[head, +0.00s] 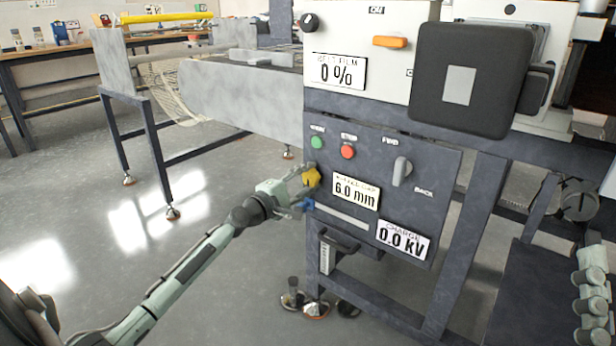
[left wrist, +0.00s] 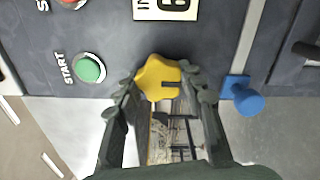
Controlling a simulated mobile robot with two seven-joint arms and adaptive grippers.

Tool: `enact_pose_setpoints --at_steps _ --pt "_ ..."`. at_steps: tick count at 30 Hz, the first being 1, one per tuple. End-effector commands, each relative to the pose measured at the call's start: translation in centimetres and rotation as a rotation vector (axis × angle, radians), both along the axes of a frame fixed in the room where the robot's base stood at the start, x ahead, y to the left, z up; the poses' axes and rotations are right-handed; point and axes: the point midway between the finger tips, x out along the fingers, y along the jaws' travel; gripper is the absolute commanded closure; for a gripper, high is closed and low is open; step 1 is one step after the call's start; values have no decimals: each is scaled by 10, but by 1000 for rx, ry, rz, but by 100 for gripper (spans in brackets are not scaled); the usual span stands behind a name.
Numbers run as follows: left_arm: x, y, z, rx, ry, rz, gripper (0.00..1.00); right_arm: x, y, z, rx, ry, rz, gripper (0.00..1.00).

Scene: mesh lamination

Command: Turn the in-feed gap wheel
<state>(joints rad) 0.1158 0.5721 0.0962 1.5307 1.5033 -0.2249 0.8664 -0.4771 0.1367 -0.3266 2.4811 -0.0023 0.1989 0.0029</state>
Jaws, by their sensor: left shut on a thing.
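The in-feed gap wheel is a yellow lobed knob (head: 311,178) on the left edge of the dark control panel, left of the display reading 6.0 mm (head: 356,191). My left gripper (head: 303,183) reaches it from the left and is shut on it. In the left wrist view the yellow wheel (left wrist: 158,78) sits between the two fingertips (left wrist: 160,88), one on each side, with a dark slot mark on its face.
A green start button (head: 317,142) and a red stop button (head: 347,152) are above the wheel. A blue knob (left wrist: 243,96) is close beside the fingers. A grey selector (head: 402,171) and a 0.0 kV display (head: 403,240) are further right. The floor at left is clear.

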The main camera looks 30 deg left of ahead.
Motion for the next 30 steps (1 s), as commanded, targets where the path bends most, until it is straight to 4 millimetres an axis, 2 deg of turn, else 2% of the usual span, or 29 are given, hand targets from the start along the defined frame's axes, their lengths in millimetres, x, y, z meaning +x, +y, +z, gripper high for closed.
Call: enact_pose_setpoints --at_steps 11,15,22,30 --pt "0 0 1 -329 26 1 90 12 11 -27 -74 219 19 64" --pt "0 -1 0 -418 34 1 90 19 9 -47 -120 320 9 64" --pt "0 -1 -1 -513 42 1 90 29 0 -79 -187 458 -18 64" --pt "0 -1 -3 -554 45 1 90 32 -4 -93 -214 518 -30 64"
